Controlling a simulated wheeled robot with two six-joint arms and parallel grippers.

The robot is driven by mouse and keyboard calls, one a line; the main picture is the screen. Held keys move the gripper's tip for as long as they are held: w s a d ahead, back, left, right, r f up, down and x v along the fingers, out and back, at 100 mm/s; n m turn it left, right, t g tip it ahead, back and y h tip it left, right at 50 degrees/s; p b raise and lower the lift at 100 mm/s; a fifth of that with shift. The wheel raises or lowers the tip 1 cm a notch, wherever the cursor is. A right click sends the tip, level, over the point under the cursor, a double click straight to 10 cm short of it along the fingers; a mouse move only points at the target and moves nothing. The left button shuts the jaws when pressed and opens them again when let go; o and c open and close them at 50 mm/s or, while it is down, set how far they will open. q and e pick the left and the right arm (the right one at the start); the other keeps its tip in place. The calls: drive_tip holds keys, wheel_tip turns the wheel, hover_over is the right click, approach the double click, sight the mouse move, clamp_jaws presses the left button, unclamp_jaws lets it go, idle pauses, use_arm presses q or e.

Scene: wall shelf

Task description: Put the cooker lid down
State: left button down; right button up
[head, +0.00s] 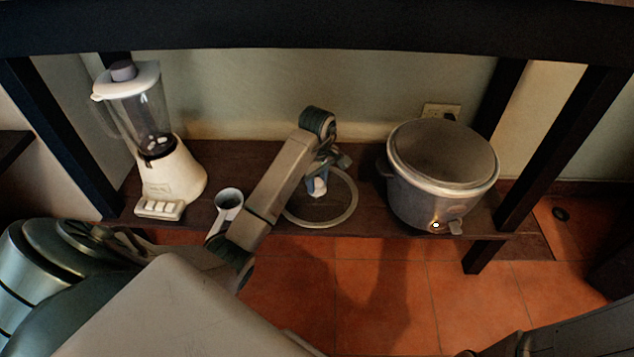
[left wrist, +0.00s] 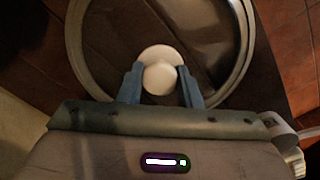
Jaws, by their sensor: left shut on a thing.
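The cooker lid (head: 348,218) is a round clear disc with a pale rim and a white knob. In the head view it lies flat over the middle of the wooden shelf, left of the cooker (head: 430,200). I cannot tell whether its rim touches the shelf. My left gripper (head: 317,184) is above the lid, shut on the knob. In the left wrist view the blue fingers of my left gripper (left wrist: 160,88) stand on both sides of the white knob, with the lid rim (left wrist: 75,45) around them. My right gripper is not in view.
A blender (head: 172,175) stands at the shelf's left end. The wooden shelf (head: 255,155) has bare room behind the cup. Dark posts frame both ends, and a wall socket (head: 441,111) is behind the cooker.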

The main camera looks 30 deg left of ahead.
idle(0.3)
use_arm(q)
drive_tip(key=c, duration=1)
unclamp_jaws()
drive_tip(key=shift+c, duration=0.2)
